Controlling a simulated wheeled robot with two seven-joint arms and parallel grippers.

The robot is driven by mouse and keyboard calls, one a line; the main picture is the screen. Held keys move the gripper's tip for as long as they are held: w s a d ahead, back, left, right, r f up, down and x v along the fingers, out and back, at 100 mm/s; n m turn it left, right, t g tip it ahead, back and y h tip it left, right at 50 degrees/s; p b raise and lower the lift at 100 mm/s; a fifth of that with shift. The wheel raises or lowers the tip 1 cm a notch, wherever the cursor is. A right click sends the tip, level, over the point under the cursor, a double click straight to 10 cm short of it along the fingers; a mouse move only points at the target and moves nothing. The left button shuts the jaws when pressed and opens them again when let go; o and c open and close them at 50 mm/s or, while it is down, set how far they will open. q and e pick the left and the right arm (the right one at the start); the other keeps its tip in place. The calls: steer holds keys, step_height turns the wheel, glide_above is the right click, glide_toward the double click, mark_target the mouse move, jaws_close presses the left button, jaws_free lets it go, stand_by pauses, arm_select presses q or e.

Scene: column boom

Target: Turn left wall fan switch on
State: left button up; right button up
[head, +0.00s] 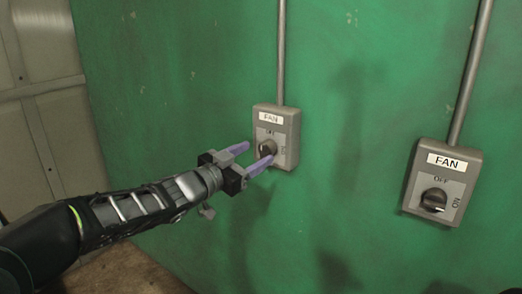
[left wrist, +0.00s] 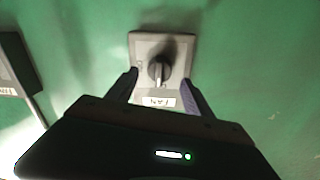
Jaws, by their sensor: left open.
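The left wall fan switch (head: 289,122) is a grey box with a FAN label, OFF above its dial and ON at the right. Its dark round knob (head: 266,146) is partly hidden by my gripper in the head view. My left gripper (head: 259,152) is open, its purple fingers reaching toward the knob. In the left wrist view the switch (left wrist: 180,45) appears upside down, and the knob (left wrist: 159,68) lies between the fingertips of the gripper (left wrist: 160,77). Its white mark points toward the FAN label, the OFF side. I cannot tell whether the fingers touch it. My right gripper is not in view.
A second FAN switch (head: 468,178) is on the green wall (head: 350,60) at the right. Conduits (head: 281,50) run up from both boxes. A pale panelled surface (head: 40,110) stands at the far left. The wall between the switches is clear.

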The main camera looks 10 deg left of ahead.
mark_target(261, 151)
arm_select(q)
steer(key=x, duration=0.3)
steer(key=shift+w+d, duration=0.1)
steer(key=shift+w, duration=0.05)
steer(key=shift+c, duration=0.2)
jaws_close()
stand_by(0.4)
